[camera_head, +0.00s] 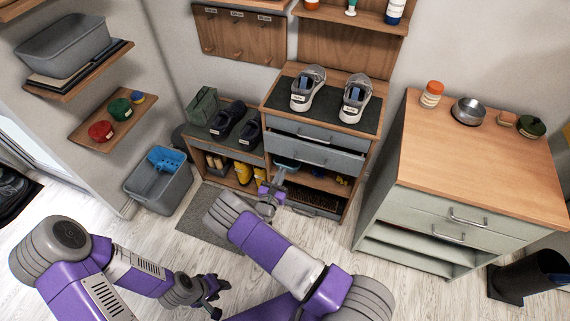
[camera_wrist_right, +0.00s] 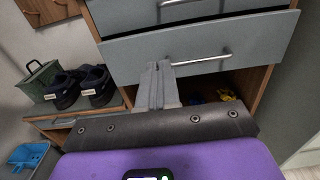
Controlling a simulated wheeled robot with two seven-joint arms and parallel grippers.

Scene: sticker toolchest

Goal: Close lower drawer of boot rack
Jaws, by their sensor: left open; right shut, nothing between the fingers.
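The boot rack (camera_head: 352,140) is a wooden unit with two grey drawers above open shelves. Its upper drawer (camera_head: 318,131) looks shut. Its lower drawer (camera_head: 340,162) sticks out a little, with a dark gap above its front. In the right wrist view the lower drawer front (camera_wrist_right: 115,60) has a bar handle (camera_wrist_right: 210,60). My right gripper (camera_head: 280,174) is shut and empty in front of this drawer; its fingers (camera_wrist_right: 157,68) overlap the front just left of the handle. I cannot tell whether they touch. My left gripper (camera_head: 214,299) is open, low over the floor, away from the rack.
Grey shoes (camera_head: 307,90) stand on the rack's top. A lower bench with dark shoes (camera_head: 228,118) adjoins it on the left, beside a grey bin (camera_head: 158,187). A green-grey cabinet (camera_head: 425,205) stands to the right. A dark mat (camera_head: 200,222) lies on the floor in front.

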